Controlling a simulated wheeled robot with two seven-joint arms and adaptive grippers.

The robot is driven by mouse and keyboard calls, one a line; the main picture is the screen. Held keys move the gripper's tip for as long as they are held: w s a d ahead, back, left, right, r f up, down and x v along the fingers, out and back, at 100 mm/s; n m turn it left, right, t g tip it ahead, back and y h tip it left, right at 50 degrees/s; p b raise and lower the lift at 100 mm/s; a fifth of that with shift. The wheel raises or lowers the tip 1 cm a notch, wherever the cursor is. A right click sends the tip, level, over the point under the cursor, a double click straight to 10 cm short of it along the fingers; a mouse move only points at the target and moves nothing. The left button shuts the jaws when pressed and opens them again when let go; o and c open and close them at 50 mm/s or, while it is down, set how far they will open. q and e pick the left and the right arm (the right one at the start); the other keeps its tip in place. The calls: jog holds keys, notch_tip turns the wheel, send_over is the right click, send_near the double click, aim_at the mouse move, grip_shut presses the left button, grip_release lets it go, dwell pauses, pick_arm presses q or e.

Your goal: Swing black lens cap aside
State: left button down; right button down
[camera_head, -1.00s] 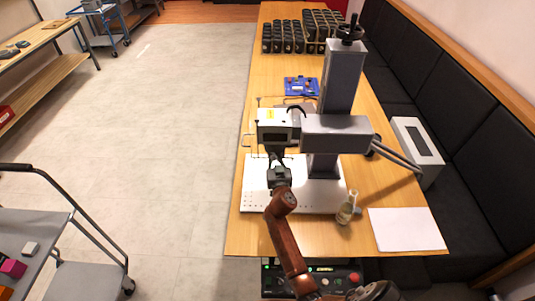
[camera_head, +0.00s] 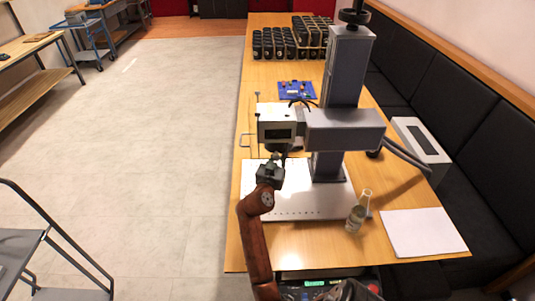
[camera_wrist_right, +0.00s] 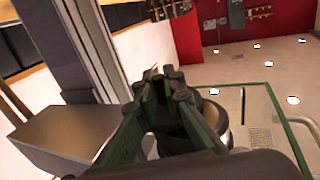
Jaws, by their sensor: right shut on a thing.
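The laser marker's head (camera_head: 277,124) is a light box with a dark front, carried on a grey arm and column (camera_head: 345,130). My right gripper (camera_head: 272,168) is just below and in front of the head. In the right wrist view its fingers (camera_wrist_right: 163,92) are close together, beside the round lens housing (camera_wrist_right: 214,112). It is shut on a small dark part under the head, which looks like the black lens cap (camera_head: 285,150). The fingers and the head hide most of it. My left gripper is not in view.
A blue board (camera_head: 297,90) and several black cylinders (camera_head: 290,42) are farther back. A grey box (camera_head: 421,148) is at the right.

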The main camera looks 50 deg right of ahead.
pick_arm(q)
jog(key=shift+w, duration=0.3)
pick_arm(e)
jog(key=shift+s+d, duration=0.1)
jog(key=c, duration=2)
grip_release()
jog(key=shift+c, duration=0.2)
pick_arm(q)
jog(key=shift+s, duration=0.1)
